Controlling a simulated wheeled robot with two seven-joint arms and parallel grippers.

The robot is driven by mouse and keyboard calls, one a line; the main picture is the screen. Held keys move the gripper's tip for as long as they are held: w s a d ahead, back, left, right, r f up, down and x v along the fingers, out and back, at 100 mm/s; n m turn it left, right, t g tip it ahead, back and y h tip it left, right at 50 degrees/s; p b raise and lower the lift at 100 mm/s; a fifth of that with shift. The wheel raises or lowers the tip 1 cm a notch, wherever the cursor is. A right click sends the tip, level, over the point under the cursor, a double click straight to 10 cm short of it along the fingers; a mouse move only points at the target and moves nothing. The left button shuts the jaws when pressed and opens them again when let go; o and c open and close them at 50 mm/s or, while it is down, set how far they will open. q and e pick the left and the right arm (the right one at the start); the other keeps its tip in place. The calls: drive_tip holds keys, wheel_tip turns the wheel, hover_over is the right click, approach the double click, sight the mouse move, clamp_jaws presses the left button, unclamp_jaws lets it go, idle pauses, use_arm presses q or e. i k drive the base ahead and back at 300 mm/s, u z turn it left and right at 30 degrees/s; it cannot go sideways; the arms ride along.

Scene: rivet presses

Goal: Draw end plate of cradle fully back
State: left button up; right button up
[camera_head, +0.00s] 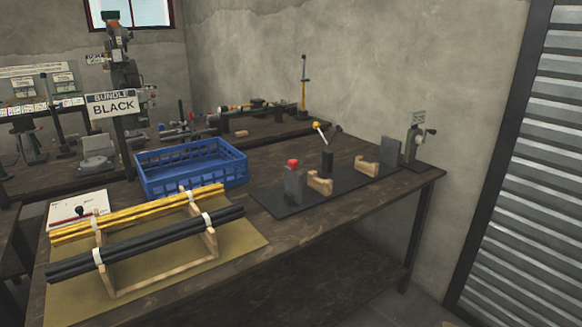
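The cradle is a long dark base plate (268,200) on the right part of the wooden bench. Two pale wooden rests stand on it, a nearer rest (320,183) and a farther rest (367,166); both look empty. A grey upright plate with a red knob (293,187) stands at the cradle's left end, a short way from the nearer rest. Another grey upright plate (391,151) stands at the far right end. I cannot tell how far either plate can travel. Neither of my grippers is in view.
A dark post with a yellow-knobbed lever (326,155) stands behind the rests. Left are a blue crate (190,170) and a wooden rack with yellow rods (140,213) and black rods (150,245). The front right bench is clear.

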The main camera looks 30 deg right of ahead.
sight(293, 179)
drive_tip(key=u, duration=0.05)
drive_tip(key=k, duration=0.55)
drive_tip(key=z, duration=0.8)
drive_tip(key=i, duration=0.6)
drive_tip(key=z, duration=0.05)
